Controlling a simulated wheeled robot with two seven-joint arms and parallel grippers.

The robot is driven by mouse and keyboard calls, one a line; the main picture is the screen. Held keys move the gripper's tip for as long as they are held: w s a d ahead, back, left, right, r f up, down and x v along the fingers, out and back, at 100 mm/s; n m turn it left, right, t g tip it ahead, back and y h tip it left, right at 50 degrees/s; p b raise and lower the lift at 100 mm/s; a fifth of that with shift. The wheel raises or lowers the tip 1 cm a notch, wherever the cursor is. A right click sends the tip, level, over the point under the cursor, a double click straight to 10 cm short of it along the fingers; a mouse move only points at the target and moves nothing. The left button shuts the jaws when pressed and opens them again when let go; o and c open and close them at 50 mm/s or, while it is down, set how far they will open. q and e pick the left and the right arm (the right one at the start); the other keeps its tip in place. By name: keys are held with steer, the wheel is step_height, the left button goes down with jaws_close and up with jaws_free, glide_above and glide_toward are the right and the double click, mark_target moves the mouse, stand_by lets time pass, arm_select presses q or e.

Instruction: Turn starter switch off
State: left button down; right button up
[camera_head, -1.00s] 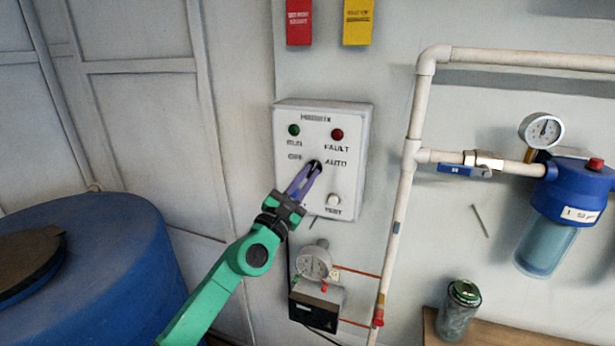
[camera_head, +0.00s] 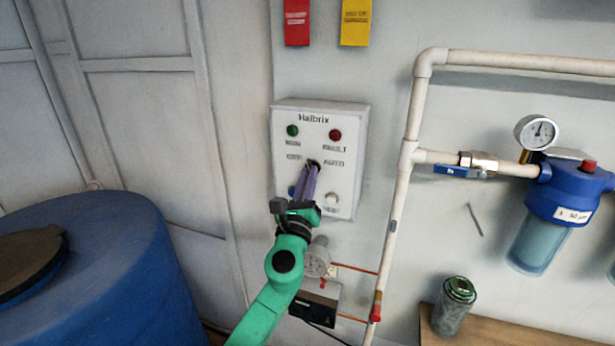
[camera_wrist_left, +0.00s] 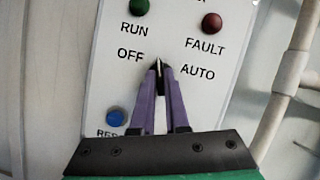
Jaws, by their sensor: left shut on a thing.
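The starter box (camera_head: 350,125) is a white wall panel with a green RUN lamp, a red FAULT lamp and OFF and AUTO labels. The starter switch (camera_head: 315,162) is a dark knob between OFF and AUTO, mostly hidden by my fingers. My left gripper (camera_head: 312,168) reaches up from below with its purple fingers shut on the knob. In the left wrist view, the fingertips (camera_wrist_left: 160,66) meet at the dark knob, just right of OFF, and a pale line shows between them. My right gripper is not in view.
A blue button (camera_wrist_left: 115,117) and a white button (camera_head: 331,200) sit low on the box. A gauge (camera_head: 317,260) hangs below it. White pipes (camera_head: 400,200) and a blue filter housing (camera_head: 565,200) stand to the right. A blue tank (camera_head: 110,260) fills the lower left.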

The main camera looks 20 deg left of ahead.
arm_select(q)
steer(key=shift+d+n+g+y, duration=0.1)
steer(key=shift+n+g+y, duration=0.2)
steer(key=shift+n+y, duration=0.85)
steer(key=shift+n+h, duration=0.45)
steer(key=shift+n, duration=0.1)
steer(key=c, duration=0.9)
jaws_free()
steer(key=b+v, duration=0.4)
steer(key=v, duration=1)
steer(key=shift+s+d, duration=0.1)
steer(key=shift+s, duration=0.15)
